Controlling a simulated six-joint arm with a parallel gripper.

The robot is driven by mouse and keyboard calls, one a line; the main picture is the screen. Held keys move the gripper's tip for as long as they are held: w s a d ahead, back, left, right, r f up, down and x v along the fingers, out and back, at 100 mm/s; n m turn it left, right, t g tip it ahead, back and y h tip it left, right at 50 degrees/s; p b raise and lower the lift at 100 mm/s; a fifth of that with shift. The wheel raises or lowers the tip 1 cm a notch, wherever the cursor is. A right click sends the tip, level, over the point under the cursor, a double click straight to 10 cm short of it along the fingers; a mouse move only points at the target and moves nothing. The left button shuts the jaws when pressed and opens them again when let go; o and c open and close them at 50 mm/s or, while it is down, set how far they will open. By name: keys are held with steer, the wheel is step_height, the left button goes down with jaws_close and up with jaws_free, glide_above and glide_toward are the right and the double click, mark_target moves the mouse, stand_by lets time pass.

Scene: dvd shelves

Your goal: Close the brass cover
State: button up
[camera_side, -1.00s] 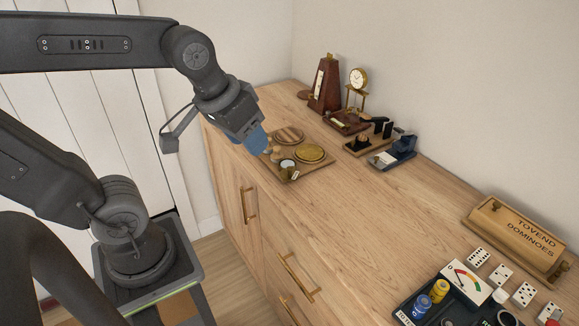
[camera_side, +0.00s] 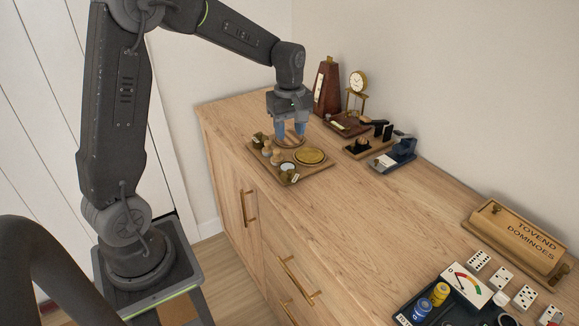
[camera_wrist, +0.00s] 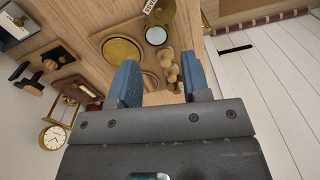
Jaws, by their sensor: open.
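A wooden board (camera_side: 322,169) on the cabinet top carries several round pieces. A flat brass disc (camera_side: 310,156) lies on its right part and also shows in the wrist view (camera_wrist: 122,52). Beside it is a small pale round face (camera_side: 287,167), with another brass round piece (camera_wrist: 160,10) next to it in the wrist view. I cannot tell which brass piece is the cover. My gripper (camera_side: 290,135) points down, open and empty, over the wooden disc at the board's back. Its blue fingers (camera_wrist: 162,80) partly hide that disc.
Small knobbed pieces (camera_wrist: 168,62) stand along the board's left edge. A metronome (camera_side: 326,86), a brass clock (camera_side: 357,82) and a dark stand (camera_side: 370,143) are close behind and right. A dominoes box (camera_side: 515,238) is far right. The cabinet top between is clear.

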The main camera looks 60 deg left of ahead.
mark_target(289, 170)
step_height(289, 170, down, 12)
steer(key=shift+r, duration=0.1)
stand_by(0.4)
jaws_close()
